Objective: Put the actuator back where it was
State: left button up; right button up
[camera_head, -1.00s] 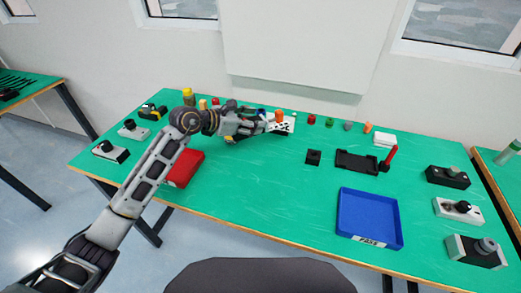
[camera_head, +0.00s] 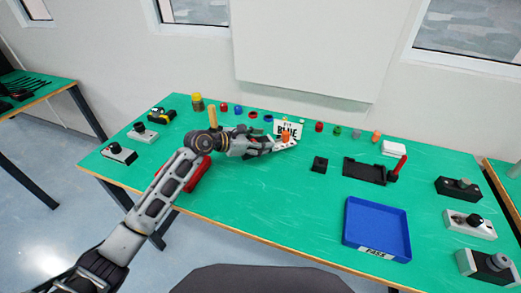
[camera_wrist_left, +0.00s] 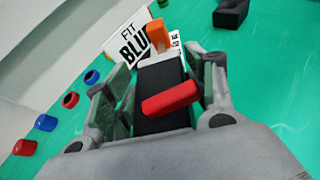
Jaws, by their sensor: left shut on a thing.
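My left gripper (camera_head: 268,147) reaches over the back middle of the green table. In the left wrist view its fingers (camera_wrist_left: 158,88) are closed around a black block (camera_wrist_left: 162,72) with a red bar (camera_wrist_left: 170,99) across it. I take this as the actuator; fingers and wrist hide most of it. Just past the fingertips is an orange part (camera_head: 285,137) beside a white piece with dark spots (camera_head: 285,145). I cannot tell whether these are joined to the held block. A white "FIT BLUE" sign (camera_head: 288,126) stands right behind. My right gripper is not in view.
Several coloured parts, such as a red one (camera_head: 319,127), line the back edge. A black socket block (camera_head: 320,163), black fixture (camera_head: 364,171) and blue "PASS" tray (camera_head: 376,229) lie right. A red object (camera_head: 197,175) is under my arm. The front middle is clear.

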pick_arm(q)
jog(key=shift+f, duration=1.8)
jog(key=shift+f, duration=0.1)
jog(key=o, duration=1.7)
jog(key=shift+b+v, duration=0.35)
jog(key=shift+v, duration=5.7)
jog(key=shift+s, duration=0.1)
